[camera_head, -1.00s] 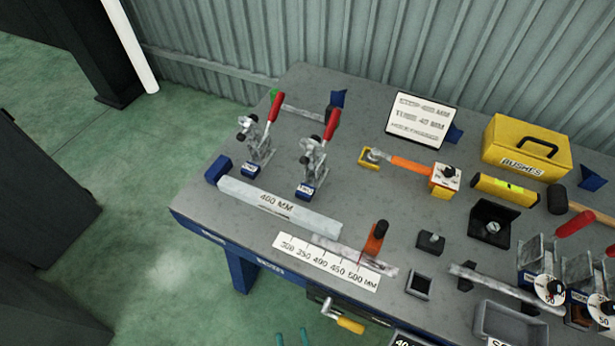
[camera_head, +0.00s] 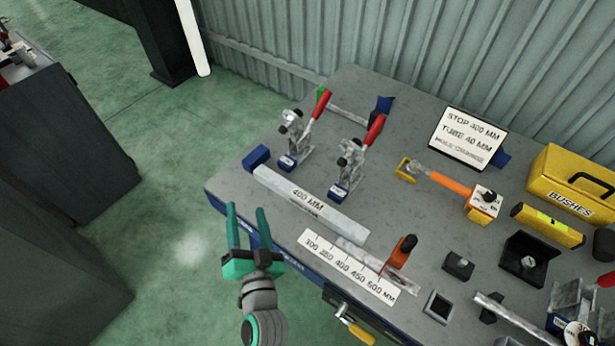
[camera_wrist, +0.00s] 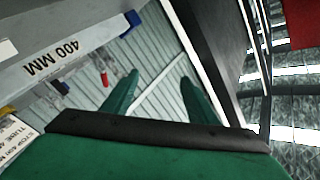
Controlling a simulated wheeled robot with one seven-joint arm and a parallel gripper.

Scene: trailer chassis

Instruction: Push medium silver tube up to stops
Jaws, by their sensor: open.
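The silver tube marked "400 MM" (camera_head: 315,203) lies along the front left of the bench, with its left end close to a blue block (camera_head: 256,158). In the wrist view the marked tube (camera_wrist: 75,47) is at upper left. Two blue-based clamps with red handles (camera_head: 293,141) (camera_head: 352,168) stand behind the tube, with a visible gap. My gripper (camera_head: 247,209) is open and empty, in front of the bench's front edge, and appears apart from the tube. Its two green fingers (camera_wrist: 158,80) also show in the wrist view. I cannot tell its height against the bench top.
A scale plate (camera_head: 350,266) with an orange-handled stop (camera_head: 403,251) lies right of the tube. Behind are a hammer-like orange tool (camera_head: 440,184), a sign (camera_head: 468,138) and a yellow box (camera_head: 575,180). A handle (camera_head: 355,330) juts from the bench front.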

